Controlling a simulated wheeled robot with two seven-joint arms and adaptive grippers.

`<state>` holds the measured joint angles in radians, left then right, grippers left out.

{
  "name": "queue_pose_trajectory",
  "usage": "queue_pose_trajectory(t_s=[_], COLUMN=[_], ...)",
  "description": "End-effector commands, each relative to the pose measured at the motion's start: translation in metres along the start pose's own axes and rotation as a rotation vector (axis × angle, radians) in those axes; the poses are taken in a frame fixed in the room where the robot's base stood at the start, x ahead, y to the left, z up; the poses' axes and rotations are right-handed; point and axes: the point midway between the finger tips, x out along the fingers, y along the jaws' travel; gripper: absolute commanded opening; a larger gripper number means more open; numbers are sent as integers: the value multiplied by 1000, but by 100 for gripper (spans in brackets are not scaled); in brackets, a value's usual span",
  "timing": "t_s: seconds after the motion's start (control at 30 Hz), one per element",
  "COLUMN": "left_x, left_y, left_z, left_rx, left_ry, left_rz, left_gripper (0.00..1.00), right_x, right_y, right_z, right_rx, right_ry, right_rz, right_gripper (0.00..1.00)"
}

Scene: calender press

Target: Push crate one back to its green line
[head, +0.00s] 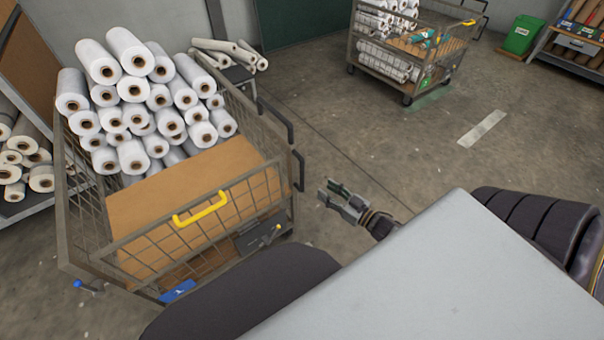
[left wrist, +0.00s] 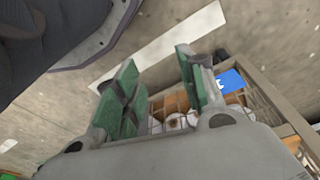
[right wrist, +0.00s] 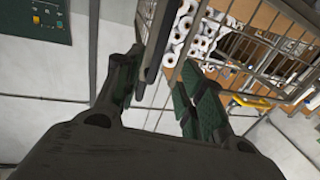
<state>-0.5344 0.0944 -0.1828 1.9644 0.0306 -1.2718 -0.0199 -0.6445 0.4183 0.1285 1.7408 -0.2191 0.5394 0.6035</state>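Two wire-sided crates on wheels are in the head view; I cannot read which is crate one. The near crate (head: 92,240) stands at left, with a yellow handle, a blue label and dark side handles. The far crate (head: 380,47) stands at the top with a green label, beside a green floor mark (head: 432,97). My right gripper (head: 330,193) is open, apart from the near crate's right side; in the right wrist view a grey post (right wrist: 153,45) shows between and beyond the fingers. My left gripper (left wrist: 160,85) is open and empty, outside the head view.
White rolls (head: 135,90) fill the back of the near crate. A rack of rolls (head: 20,165) stands at left. A green bin (head: 522,35) and a shelf (head: 577,45) are at the top right.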

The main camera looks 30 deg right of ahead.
Motion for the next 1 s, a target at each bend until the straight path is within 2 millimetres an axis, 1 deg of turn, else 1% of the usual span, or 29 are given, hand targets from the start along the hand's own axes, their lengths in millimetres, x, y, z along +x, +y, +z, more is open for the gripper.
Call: queue_pose_trajectory(t_s=[0.23, 1.0], left_x=[-6, -25], left_y=[2, 5], left_z=[0, -14], left_rx=[1, 4], left_ry=[-2, 46], left_rz=[4, 13], left_gripper=[40, 40], right_x=[23, 93], right_y=[0, 0], right_z=[1, 0], right_rx=[-1, -1], right_ry=[1, 1], right_rz=[0, 0], right_gripper=[39, 39])
